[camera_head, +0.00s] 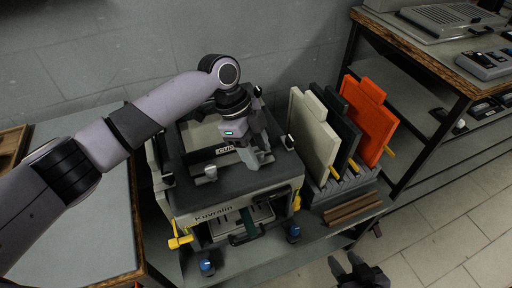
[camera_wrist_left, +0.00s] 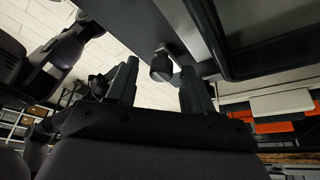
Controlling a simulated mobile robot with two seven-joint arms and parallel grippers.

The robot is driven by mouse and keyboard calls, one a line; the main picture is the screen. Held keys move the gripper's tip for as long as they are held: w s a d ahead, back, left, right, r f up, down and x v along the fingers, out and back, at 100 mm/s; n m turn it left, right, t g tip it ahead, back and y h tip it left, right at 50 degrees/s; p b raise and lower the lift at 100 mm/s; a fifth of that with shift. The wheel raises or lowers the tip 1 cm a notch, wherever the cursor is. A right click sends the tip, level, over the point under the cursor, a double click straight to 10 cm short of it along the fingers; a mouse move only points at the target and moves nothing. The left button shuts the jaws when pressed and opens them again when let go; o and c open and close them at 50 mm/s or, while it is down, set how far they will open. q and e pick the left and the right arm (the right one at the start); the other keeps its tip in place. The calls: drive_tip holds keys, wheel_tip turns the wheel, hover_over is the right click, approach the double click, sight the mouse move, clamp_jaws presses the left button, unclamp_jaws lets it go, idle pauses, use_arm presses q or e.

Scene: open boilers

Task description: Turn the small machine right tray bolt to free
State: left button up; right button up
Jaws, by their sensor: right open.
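The small machine (camera_head: 222,190), marked Kuvralin, stands on a grey bench. A small round bolt (camera_head: 288,142) sits at the right side of its dark top, and another (camera_head: 210,172) at the left. My left gripper (camera_head: 257,158) is over the machine's top, left of the right bolt. In the left wrist view its fingers (camera_wrist_left: 160,82) are spread, with a dark round bolt head (camera_wrist_left: 161,66) showing between and beyond them, apart from both. I cannot tell for certain which bolt this is. My right gripper (camera_head: 358,270) is open and empty at the bottom, over the floor.
Yellow latches (camera_head: 180,239) and blue-topped knobs (camera_head: 207,266) are at the machine's front. A rack with cream, dark and orange panels (camera_head: 370,118) stands close at its right. A shelf unit (camera_head: 440,75) is further right. A grey table (camera_head: 75,225) is at the left.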

use_arm(q)
drive_tip(key=v, duration=0.7)
idle(0.6)
